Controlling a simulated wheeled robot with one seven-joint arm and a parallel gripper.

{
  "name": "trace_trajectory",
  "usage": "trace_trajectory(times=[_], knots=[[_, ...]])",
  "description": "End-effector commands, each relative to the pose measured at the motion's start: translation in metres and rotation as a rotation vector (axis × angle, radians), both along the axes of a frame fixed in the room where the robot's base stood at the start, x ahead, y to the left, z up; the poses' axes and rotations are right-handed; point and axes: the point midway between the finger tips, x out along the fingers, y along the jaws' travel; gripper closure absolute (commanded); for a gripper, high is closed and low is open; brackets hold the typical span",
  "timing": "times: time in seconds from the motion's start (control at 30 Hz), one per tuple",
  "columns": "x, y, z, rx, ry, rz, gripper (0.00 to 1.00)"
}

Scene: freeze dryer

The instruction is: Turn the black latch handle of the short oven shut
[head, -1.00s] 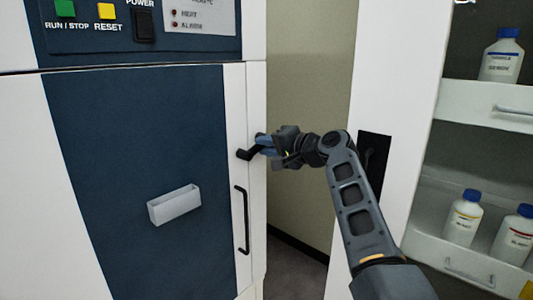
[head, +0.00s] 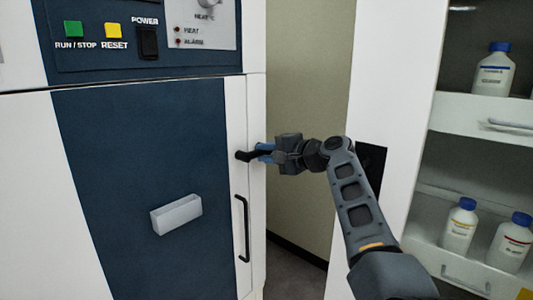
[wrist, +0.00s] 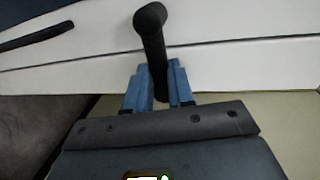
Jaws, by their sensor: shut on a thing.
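The short oven's blue door (head: 145,210) with white edges fills the left of the head view and looks closed. Its black latch handle (head: 246,156) sits on the white strip at the door's right edge, above a fixed black bar handle (head: 242,228). In the head view the latch's visible end points left. My gripper (head: 265,152) reaches in from the right, and its blue fingers are shut on the latch handle. In the wrist view the black latch handle (wrist: 151,30) runs down between the blue fingers (wrist: 158,88).
A control panel with a green button (head: 73,29), a yellow button (head: 113,30) and a black power switch (head: 148,42) is above the door. A grey holder (head: 177,215) is on the door. An open cabinet with shelves of blue-capped bottles (head: 493,70) stands right. A gap separates oven and cabinet.

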Motion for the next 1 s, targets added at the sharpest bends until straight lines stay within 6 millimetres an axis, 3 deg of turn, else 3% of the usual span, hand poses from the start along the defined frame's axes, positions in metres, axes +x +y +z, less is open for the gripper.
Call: trace_trajectory(times=[0.1,0.13,0.37,0.7,1.0], knots=[[0.000,0.000,0.001,0.003,0.001,-0.002,1.00],[0.000,0.000,0.001,0.003,0.001,-0.002,0.74],[0.000,0.000,0.000,0.001,0.000,-0.001,0.52],[-0.002,-0.003,0.001,0.001,-0.001,-0.002,0.52],[-0.023,-0.032,0.006,0.000,-0.002,-0.003,0.52]])
